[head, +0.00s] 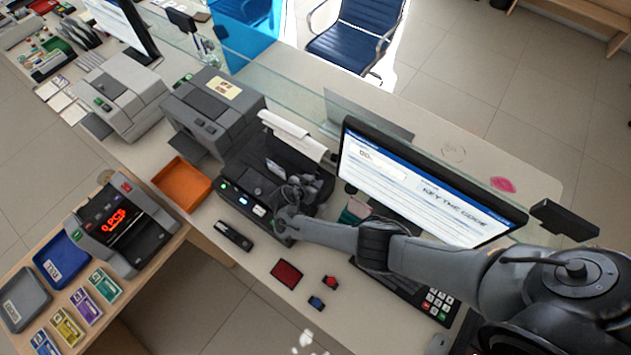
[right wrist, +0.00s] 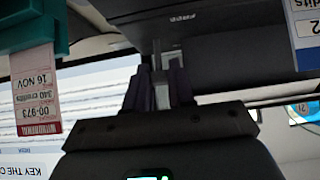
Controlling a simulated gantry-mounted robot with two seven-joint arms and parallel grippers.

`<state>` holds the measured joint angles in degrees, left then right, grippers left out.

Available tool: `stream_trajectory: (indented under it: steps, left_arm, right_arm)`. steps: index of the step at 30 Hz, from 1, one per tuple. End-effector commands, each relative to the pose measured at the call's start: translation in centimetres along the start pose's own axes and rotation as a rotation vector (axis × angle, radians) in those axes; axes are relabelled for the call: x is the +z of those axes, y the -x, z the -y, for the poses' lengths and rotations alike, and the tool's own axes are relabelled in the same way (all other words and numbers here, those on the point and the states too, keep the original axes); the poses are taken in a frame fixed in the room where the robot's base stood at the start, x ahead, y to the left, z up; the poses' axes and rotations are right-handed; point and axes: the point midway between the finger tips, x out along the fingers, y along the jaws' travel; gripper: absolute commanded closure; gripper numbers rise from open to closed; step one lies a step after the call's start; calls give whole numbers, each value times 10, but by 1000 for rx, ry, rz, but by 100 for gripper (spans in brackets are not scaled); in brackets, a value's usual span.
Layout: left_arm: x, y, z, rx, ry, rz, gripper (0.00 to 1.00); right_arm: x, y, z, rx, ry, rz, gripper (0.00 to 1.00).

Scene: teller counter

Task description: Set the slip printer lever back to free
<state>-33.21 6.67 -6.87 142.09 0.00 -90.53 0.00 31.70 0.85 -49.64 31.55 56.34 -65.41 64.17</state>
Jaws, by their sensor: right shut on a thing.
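The black slip printer (head: 232,170) stands on the counter, with white paper at its back and lit buttons along its front. My right gripper (head: 302,188) is at the right part of the printer and hides what lies under it. In the right wrist view my right gripper (right wrist: 160,92) has its two dark fingers closed around a narrow grey upright piece, which looks like the lever (right wrist: 157,62). Small lettering on the dark printer body above it is hard to read. My left gripper is not in view.
A monitor (head: 425,185) stands close right of the printer, with a keypad (head: 435,303) before it. A grey machine (head: 212,118) and an orange tray (head: 182,184) are to the left. A stapler-like black object (head: 234,235) and a red pad (head: 286,273) lie in front.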

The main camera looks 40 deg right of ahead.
Motion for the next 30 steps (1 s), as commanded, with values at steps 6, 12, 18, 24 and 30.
stream_trajectory:
  steps: [6, 12, 18, 24, 30]
  left_arm:
    - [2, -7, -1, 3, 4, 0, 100]
    - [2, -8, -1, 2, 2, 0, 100]
    - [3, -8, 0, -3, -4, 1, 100]
    - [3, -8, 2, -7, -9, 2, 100]
    - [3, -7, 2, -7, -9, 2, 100]
  right_arm:
    - [5, 0, 0, 0, 3, -47, 100]
    - [5, 0, -1, 1, 4, -56, 100]
    - [6, 0, -1, 2, 5, -55, 100]
    - [5, 0, -1, 2, 4, -55, 66]
    - [5, 1, -1, 1, 3, -55, 66]
